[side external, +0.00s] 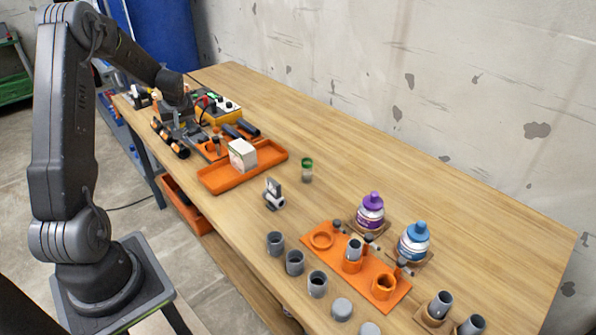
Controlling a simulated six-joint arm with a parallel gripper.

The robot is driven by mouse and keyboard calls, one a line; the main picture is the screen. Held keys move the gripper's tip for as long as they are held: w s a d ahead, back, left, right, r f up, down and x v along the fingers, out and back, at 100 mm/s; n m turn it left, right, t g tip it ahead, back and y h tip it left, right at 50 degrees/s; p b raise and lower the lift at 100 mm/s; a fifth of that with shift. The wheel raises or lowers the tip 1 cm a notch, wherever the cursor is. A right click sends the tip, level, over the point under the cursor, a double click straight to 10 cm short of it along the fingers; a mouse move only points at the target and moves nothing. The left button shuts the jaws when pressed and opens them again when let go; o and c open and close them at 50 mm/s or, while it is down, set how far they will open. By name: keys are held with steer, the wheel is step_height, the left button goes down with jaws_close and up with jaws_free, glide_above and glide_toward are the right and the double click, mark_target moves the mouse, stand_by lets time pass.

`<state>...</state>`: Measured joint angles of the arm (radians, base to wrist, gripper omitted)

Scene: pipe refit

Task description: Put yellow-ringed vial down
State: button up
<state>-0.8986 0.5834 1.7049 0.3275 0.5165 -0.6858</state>
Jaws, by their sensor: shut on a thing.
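My gripper (207,139) is at the far left part of the bench, low beside the orange tray. It is shut on a small vial (216,146), which looks dark with a brownish part. Its ring colour is too small to make out, and my gripper and the clutter around it partly hide it. I cannot tell whether the vial's base touches anything. A green-capped clear vial (307,171) stands upright, apart, on the bare wood to the right of the tray.
A white box (242,155) stands in the orange tray (222,183). A yellow control box (222,111) and dark cylinders are close to my gripper. A small grey fitting (273,194), grey cups, an orange holder (340,278) and purple- and blue-capped bottles (370,212) stand nearer.

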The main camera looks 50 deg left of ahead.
step_height(320, 180, up, 6)
steer(key=shift+r, duration=0.25)
steer(key=w+d+m+t, duration=0.2)
steer(key=w+d+m, duration=0.3)
steer(key=w+d, duration=0.85)
steer(key=w+d+m+t+h, duration=0.1)
steer(key=w+d+m, duration=0.3)
steer(key=d, duration=0.6)
steer(key=w+d+m+h, duration=0.1)
steer(key=w+d+m, duration=0.1)
steer(key=w+d, duration=0.65)
steer(key=shift+w+d+f, duration=0.4)
steer(key=shift+d+f, duration=1.65)
steer(key=shift+f, duration=0.65)
steer(key=shift+w+d+f, duration=0.4)
steer(key=shift+d+f, duration=1.7)
steer(key=shift+f, duration=0.65)
steer(key=shift+w+d+f, duration=0.4)
steer(key=shift+d+f, duration=1.65)
steer(key=shift+f, duration=0.65)
